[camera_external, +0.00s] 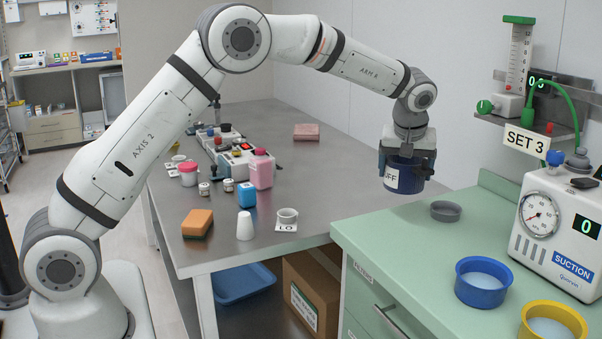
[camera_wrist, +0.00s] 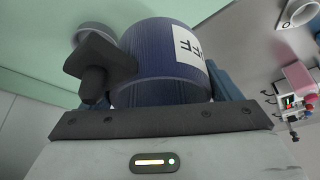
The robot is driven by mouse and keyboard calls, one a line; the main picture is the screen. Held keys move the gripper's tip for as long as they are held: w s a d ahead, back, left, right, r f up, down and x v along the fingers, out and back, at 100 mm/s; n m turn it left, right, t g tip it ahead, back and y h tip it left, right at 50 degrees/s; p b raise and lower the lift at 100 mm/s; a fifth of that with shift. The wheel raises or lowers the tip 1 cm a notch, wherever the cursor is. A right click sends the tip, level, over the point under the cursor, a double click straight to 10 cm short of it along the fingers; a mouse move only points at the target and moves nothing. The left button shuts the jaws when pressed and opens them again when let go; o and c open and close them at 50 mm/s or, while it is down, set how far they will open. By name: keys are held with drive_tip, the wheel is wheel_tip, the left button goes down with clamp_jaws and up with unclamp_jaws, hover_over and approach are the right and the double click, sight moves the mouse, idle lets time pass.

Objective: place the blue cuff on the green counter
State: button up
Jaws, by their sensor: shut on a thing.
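The blue cuff (camera_external: 401,183) is a dark blue ribbed cylinder with a white label, part of its lettering hidden. My gripper (camera_external: 408,160) is shut on it and holds it in the air near the left edge of the green counter (camera_external: 385,243). In the wrist view, the cuff (camera_wrist: 150,62) sits between the dark fingers of my gripper (camera_wrist: 160,85), its label at the right. The green counter (camera_wrist: 30,35) shows beyond it there. The cuff appears clear of the counter top, but its exact height cannot be told.
On the counter are a grey dish (camera_external: 445,211), a blue-rimmed bowl (camera_external: 482,297), a yellow-rimmed bowl (camera_external: 555,309) and the suction unit (camera_external: 565,225). The counter's near-left part is bare. The steel table (camera_external: 330,165) at left holds bottles, a sponge (camera_external: 198,221) and small cups.

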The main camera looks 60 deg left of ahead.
drive_tip(key=s+d+r+n, duration=0.1)
drive_tip(key=s+d+r, duration=0.15)
drive_tip(key=d, duration=0.85)
drive_tip(key=shift+s+d+f+p, duration=0.1)
drive_tip(key=shift+s+f+p, duration=0.05)
drive_tip(key=shift+f, duration=1.65)
drive_tip(key=shift+s+a+f+p, duration=0.1)
drive_tip(key=shift+f+p, duration=0.1)
drive_tip(key=shift+f, duration=1.65)
drive_tip(key=shift+s+d+f+p, duration=0.1)
drive_tip(key=shift+s+f+p, duration=0.05)
drive_tip(key=shift+f, duration=1.65)
drive_tip(key=o, duration=0.9)
drive_tip(key=shift+r, duration=0.1)
